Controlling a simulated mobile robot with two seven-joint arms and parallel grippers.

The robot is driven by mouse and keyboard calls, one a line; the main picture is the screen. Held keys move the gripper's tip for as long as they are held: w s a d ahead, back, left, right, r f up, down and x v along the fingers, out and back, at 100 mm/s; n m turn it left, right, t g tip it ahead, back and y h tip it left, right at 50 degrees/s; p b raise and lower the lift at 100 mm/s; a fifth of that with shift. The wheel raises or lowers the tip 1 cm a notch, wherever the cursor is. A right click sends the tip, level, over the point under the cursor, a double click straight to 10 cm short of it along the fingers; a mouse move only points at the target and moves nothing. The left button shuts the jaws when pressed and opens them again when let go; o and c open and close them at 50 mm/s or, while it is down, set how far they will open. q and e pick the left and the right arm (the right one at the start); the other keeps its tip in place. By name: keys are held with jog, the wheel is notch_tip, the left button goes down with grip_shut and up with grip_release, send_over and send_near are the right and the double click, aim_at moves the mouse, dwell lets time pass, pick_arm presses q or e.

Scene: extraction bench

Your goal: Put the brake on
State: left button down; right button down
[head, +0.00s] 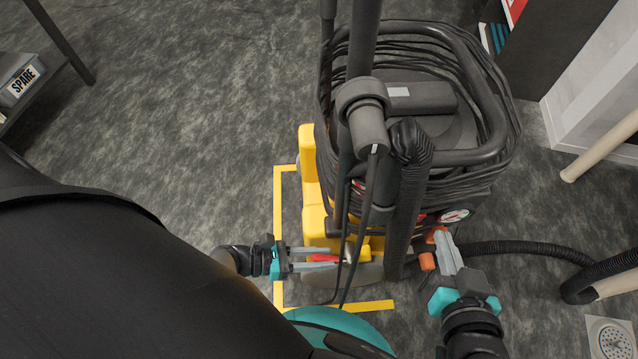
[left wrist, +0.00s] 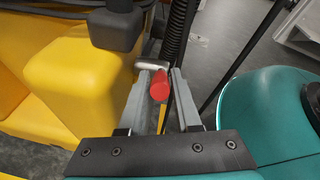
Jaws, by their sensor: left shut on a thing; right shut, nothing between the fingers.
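The yellow and black extraction machine (head: 312,190) stands on the floor in the middle of the head view. A short lever with a red grip (head: 322,258) sticks out low on its near side. The left wrist view shows the red end (left wrist: 159,86) on a grey metal rod (left wrist: 150,65). My left gripper (head: 333,257) is shut on this red-gripped lever, one finger on each side of it. My right gripper (head: 442,238) is shut and empty, beside small orange parts (head: 427,262) at the machine's lower right. Whether it touches them I cannot tell.
Yellow tape (head: 279,210) marks the floor around the machine's left and near sides. A black hose (head: 530,248) runs right from the machine. A floor drain (head: 610,337) lies at lower right, and a shelf (head: 45,65) stands at upper left.

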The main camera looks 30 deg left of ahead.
pick_arm(q)
jog(key=shift+f, duration=0.1)
pick_arm(e)
jog(key=shift+a, duration=0.2)
pick_arm(q)
jog(key=c, duration=0.6)
grip_release()
jog(key=shift+p+v, duration=0.3)
jog(key=shift+v, duration=0.6)
jog(key=p+v, duration=0.2)
jog(key=v, duration=1.1)
jog(key=shift+a, duration=0.25)
pick_arm(e)
jog(key=s+d+g+h, duration=0.2)
jog(key=d+g, duration=0.2)
jog(key=d, duration=0.1)
jog(key=shift+s+d+f+h, duration=0.2)
jog(key=shift+s+f+h, duration=0.1)
jog(key=shift+s+f, duration=0.1)
